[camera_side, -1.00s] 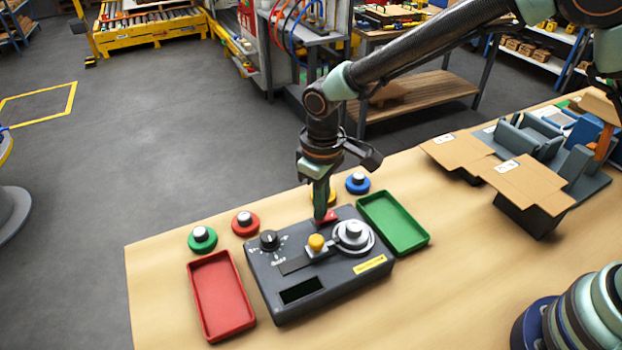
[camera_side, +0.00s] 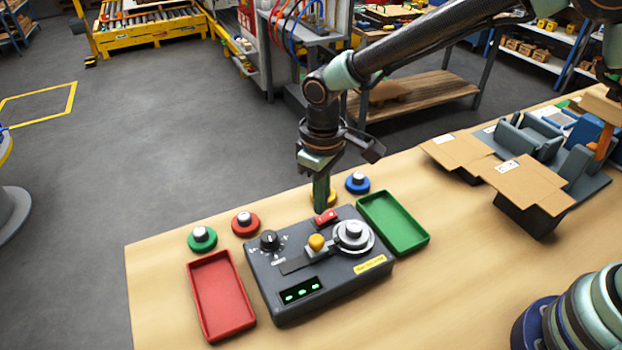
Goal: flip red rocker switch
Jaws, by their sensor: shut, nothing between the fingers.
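The red rocker switch (camera_side: 326,217) sits at the back edge of the dark grey control box (camera_side: 345,290). The box's small display (camera_side: 300,291) shows green lights. My gripper (camera_side: 320,207) is shut and empty, pointing down just behind and above the switch. Its tip looks close to the switch; whether it touches cannot be told. The box also carries a black knob (camera_side: 269,240), a yellow-topped lever (camera_side: 316,242) and a round silver dial (camera_side: 352,235).
A red tray (camera_side: 249,310) lies left of the box and a green tray (camera_side: 418,240) right of it. Green (camera_side: 202,239), red (camera_side: 245,223) and blue (camera_side: 357,183) knobbed discs stand behind; a yellow one (camera_side: 331,196) is partly hidden by my gripper. Open cartons (camera_side: 530,186) stand at right.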

